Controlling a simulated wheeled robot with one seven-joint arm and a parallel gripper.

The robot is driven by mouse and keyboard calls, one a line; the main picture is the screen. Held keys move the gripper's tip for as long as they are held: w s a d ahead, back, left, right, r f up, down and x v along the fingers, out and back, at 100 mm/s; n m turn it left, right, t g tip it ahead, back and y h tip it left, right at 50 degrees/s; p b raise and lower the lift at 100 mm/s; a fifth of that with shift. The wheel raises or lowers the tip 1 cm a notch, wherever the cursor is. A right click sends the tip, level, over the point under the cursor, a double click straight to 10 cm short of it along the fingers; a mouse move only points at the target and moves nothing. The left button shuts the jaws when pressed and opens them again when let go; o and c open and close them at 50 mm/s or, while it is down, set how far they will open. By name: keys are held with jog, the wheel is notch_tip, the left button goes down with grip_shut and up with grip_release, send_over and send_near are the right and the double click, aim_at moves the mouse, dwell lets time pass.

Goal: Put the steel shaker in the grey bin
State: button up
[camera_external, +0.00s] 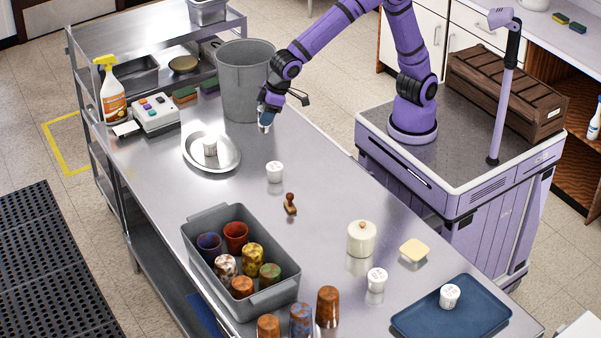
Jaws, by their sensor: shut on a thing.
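The grey bin (236,88) is a tall, round, open-topped bin standing at the far part of the steel counter. My gripper (265,124) is low over the counter, just in front of the bin's right side and outside it, pointing down. It is shut on a small, pale metallic thing, which I take to be the steel shaker; the fingers hide most of it. I cannot tell whether its bottom touches the counter. No other steel shaker shows.
A round steel tray (230,161) with a white pot lies left of my gripper. Another white pot (275,172) and a stamp (290,204) stand nearer. A button box (155,114) and spray bottle (112,95) are at left. A grey tub (277,298) holds several cups.

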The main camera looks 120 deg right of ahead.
jog(key=s+d+m+g+h, duration=0.1)
jog(key=s+d+m, duration=0.3)
jog(key=d, duration=1.2)
jog(key=s+d+m+g+h, duration=0.15)
jog(key=d+m, duration=0.45)
jog(key=d, duration=1)
jog(key=s+d+m+g, duration=0.2)
jog(key=s+d+m, duration=0.3)
jog(key=s+d, duration=0.65)
jog(key=s+d+m+g, duration=0.2)
jog(key=s+d+m, duration=0.2)
jog(key=s+d, duration=0.8)
jog(key=shift+w+d+f, duration=0.4)
jog(key=shift+d+f, duration=0.1)
jog(key=shift+f, duration=4.35)
jog(key=shift+w+d+f, duration=0.35)
jog(key=shift+d+f, duration=0.15)
jog(key=shift+f, duration=4.35)
jog(key=shift+w+d+f, duration=0.4)
jog(key=shift+d+f, duration=0.1)
jog(key=shift+f, duration=4.35)
jog(key=o, duration=1)
jog(key=shift+f, duration=0.1)
jog(key=shift+c, duration=0.2)
